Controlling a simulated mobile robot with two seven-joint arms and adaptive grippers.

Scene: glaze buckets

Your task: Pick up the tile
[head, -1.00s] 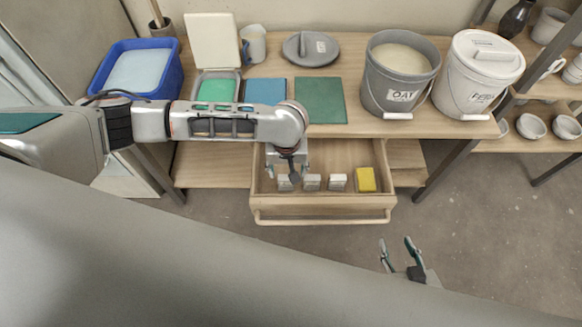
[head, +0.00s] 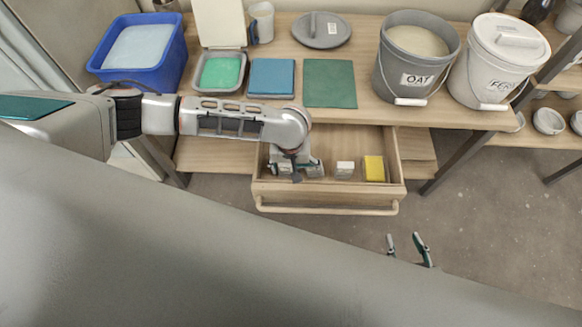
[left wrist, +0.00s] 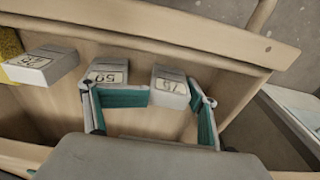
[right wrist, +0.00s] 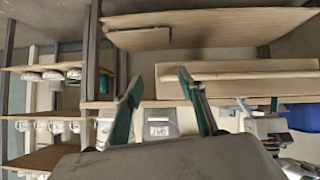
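It is unclear which thing is the tile. Several small pale grey blocks with number labels lie in the open drawer (head: 330,197). The left wrist view shows a left labelled block (left wrist: 50,60), a middle one (left wrist: 108,76) and a right one (left wrist: 170,84). My left gripper (head: 297,166) is in the drawer, hiding some blocks in the head view. It is open; in the left wrist view its fingers (left wrist: 150,97) straddle the right block, with one finger overlapping the middle block. Contact cannot be told. My right gripper (head: 406,247) is open and empty in front of the drawer.
A yellow block (head: 374,168) lies at the drawer's right. On the tabletop are a blue tub (head: 165,75), a green tray (head: 220,72), blue (head: 271,77) and dark green (head: 330,84) squares, a grey lid (head: 321,32) and two buckets (head: 400,75) (head: 480,75).

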